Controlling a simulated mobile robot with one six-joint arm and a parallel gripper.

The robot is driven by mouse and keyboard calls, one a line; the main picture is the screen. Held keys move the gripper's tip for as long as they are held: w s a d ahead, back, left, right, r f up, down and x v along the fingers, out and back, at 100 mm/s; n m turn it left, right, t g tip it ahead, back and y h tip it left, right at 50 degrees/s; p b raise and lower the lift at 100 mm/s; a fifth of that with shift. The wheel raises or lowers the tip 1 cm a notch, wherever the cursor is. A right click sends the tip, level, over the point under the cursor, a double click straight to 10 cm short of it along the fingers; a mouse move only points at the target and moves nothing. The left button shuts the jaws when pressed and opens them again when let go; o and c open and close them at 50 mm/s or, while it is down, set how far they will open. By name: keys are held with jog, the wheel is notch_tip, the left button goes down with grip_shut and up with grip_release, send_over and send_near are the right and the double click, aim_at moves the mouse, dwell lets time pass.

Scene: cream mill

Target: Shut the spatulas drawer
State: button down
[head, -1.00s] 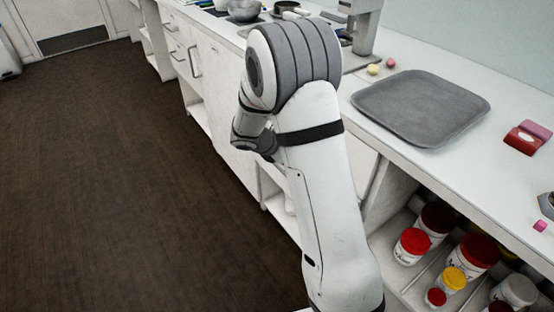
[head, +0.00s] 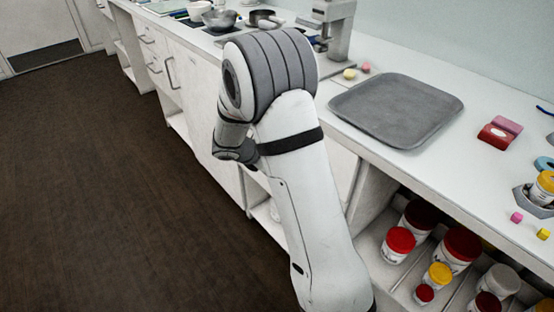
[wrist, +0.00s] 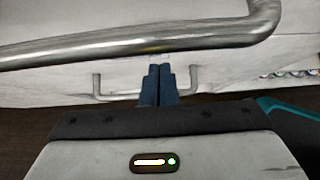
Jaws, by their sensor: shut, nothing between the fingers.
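In the wrist view my gripper (wrist: 160,68) has its two blue fingers together, with nothing between them. A thick metal bar handle (wrist: 130,42) crosses the view above and around the fingertips. A second, thinner handle (wrist: 145,96) shows behind the fingers on a pale front. I cannot tell whether the fingers touch either handle. In the head view a bank of white drawers (head: 150,48) with bar handles stands at the upper left, and none looks clearly pulled out. I cannot tell which is the spatulas drawer. My arm hides the gripper there.
Lidded jars (head: 398,245) stand on the shelf below. The dark floor (head: 90,190) at left is clear.

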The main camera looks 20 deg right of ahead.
jog(key=a+f+p+v, duration=0.1)
jog(key=p+v, duration=0.1)
jog(key=v, duration=1)
jog(key=s+d+r+m+y+p, duration=0.2)
jog(key=s+r+m+y+p, duration=0.2)
jog(key=s+r+m+p, duration=0.4)
jog(key=s+d+r+m+y+p, duration=0.1)
jog(key=s+r+m+y+p, duration=0.3)
jog(key=s+r+m+p, duration=0.4)
jog(key=s+r+m, duration=0.6)
jog(key=s+r, duration=0.3)
jog(key=shift+s+d+r+g, duration=0.2)
jog(key=shift+d+r+g, duration=0.15)
jog(key=shift+r+g, duration=0.05)
